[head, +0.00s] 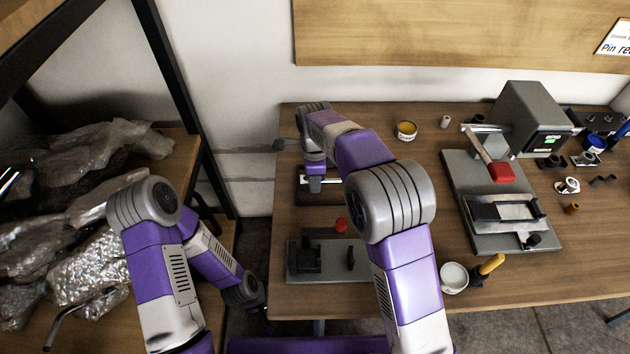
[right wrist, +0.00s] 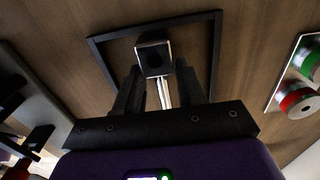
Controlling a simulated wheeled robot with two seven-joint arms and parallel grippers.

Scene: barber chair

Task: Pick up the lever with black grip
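In the right wrist view, a lever with a black grip (right wrist: 153,54) shows its squarish end just past my right gripper (right wrist: 157,82). Thin silvery rods run from it down between the two dark fingers. The fingers stand apart on either side, and I see no clear contact. In the head view my right gripper is mostly hidden under my purple wrist at the table's back left, so the lever cannot be made out there. My left arm hangs low left of the table; its gripper end is dark and unclear.
A black square frame (right wrist: 95,50) surrounds the lever. A white plate with red and green knobs (right wrist: 296,100) lies to its right. In the head view, a red-knobbed fixture (head: 305,262), a cup (head: 454,277) and a grey press (head: 532,115) stand on the table (head: 590,270).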

